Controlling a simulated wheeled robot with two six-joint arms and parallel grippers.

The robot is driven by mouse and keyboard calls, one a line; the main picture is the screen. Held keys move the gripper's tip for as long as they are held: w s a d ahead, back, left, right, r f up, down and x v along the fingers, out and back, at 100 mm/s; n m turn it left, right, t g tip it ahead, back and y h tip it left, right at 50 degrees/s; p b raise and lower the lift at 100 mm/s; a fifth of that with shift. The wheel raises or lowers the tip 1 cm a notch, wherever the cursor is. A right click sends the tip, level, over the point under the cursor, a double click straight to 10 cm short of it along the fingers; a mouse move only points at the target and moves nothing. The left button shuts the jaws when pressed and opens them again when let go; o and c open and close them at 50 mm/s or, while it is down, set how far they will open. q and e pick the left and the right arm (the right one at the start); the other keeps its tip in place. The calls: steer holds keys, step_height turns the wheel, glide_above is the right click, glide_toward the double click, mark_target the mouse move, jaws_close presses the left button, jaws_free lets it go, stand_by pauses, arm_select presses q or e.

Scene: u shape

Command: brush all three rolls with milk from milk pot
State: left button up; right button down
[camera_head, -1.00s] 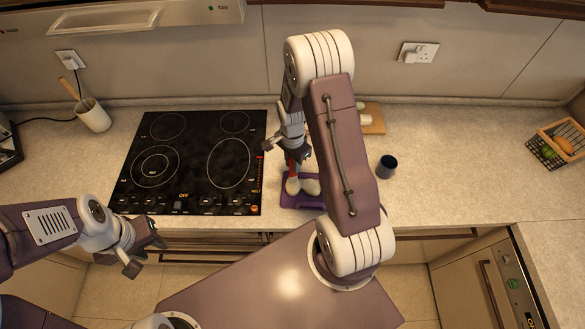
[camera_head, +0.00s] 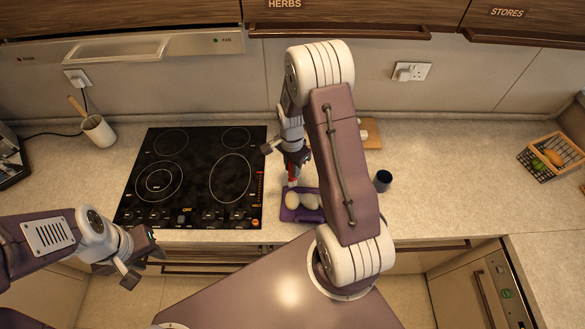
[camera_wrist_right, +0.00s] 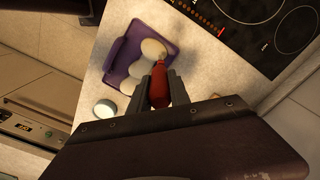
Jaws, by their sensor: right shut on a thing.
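My right gripper (camera_head: 291,158) is shut on a red-handled brush (camera_wrist_right: 160,88) and points it down. The brush's red part (camera_head: 292,172) shows just behind the rolls in the head view; its bristles cannot be made out. A purple tray (camera_wrist_right: 118,62) holds three pale rolls (camera_wrist_right: 140,69) in a row in the right wrist view. In the head view the tray (camera_head: 289,215) shows two rolls (camera_head: 292,200); my right arm hides part of it. A dark blue pot (camera_head: 384,180) stands right of the tray; its pale top (camera_wrist_right: 105,108) shows in the wrist view. My left gripper (camera_head: 143,262) is open and empty.
A black cooktop (camera_head: 190,180) lies left of the tray. A wooden board (camera_head: 371,133) is partly hidden behind my right arm. The counter right of the pot is clear.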

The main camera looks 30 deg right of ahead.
steer(key=shift+r, duration=0.25)
step_height(320, 180, up, 3)
steer(key=shift+r+p, duration=0.1)
steer(key=shift+p, duration=1.1)
steer(key=shift+f, duration=0.2)
